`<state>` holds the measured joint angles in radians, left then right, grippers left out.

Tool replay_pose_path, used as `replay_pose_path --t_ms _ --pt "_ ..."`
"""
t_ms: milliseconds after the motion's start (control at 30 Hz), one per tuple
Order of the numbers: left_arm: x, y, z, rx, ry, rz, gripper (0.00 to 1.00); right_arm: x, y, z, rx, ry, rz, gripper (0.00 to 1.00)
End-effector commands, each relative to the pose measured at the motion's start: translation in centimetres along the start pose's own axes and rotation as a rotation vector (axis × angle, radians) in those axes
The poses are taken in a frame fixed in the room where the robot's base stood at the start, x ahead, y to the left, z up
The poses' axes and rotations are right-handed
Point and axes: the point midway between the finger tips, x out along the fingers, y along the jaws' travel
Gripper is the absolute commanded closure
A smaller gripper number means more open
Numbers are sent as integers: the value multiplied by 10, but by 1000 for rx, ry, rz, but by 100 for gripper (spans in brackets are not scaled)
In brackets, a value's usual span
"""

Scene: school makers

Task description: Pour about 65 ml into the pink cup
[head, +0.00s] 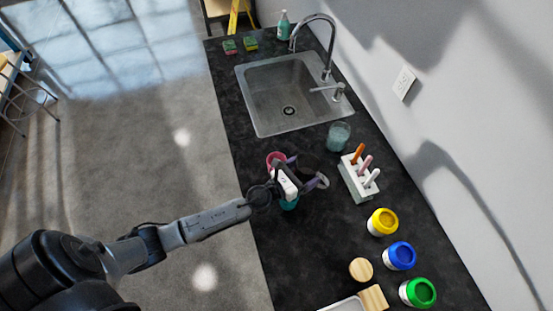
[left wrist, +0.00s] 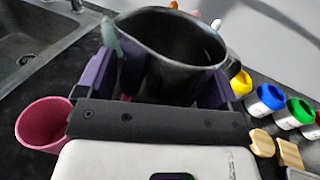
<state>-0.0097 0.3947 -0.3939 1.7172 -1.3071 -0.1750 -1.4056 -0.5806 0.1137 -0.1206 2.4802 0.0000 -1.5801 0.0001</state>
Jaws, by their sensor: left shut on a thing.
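The pink cup (head: 275,157) stands on the dark counter, just left of and beyond my left gripper (head: 308,170) in the head view. In the left wrist view the pink cup (left wrist: 43,124) is at the lower left, apart from the gripper, its visible inside pink. My left gripper is shut on a dark grey jug (left wrist: 172,42), its purple fingers on either side of it. The jug's rim and dark inside show; I cannot tell how much liquid is in it. My right gripper is not in view.
A glass (head: 339,136) stands near the sink (head: 287,92). A white rack (head: 357,180) holds markers. Yellow (head: 382,222), blue (head: 400,256) and green (head: 418,293) jars line the right. A teal item (head: 289,203) is partly hidden under my gripper. Wooden pieces (head: 361,269) lie at the front.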

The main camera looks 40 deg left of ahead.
Motion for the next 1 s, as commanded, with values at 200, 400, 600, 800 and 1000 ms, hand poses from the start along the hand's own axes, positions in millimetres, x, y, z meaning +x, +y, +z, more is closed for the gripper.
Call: replay_pose_path --t_ms 200,400,600,800,1000 --pt "0 -8 -4 -6 -2 -49 50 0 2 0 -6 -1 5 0" --pt "0 -8 -5 -5 -2 -55 50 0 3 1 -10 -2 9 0" --pt "0 -8 -5 -1 0 -58 50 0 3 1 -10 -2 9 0" --pt "0 -8 -5 -1 -1 -57 50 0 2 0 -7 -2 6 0" --pt "-1 -6 -5 -25 -4 -58 50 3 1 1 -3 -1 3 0"
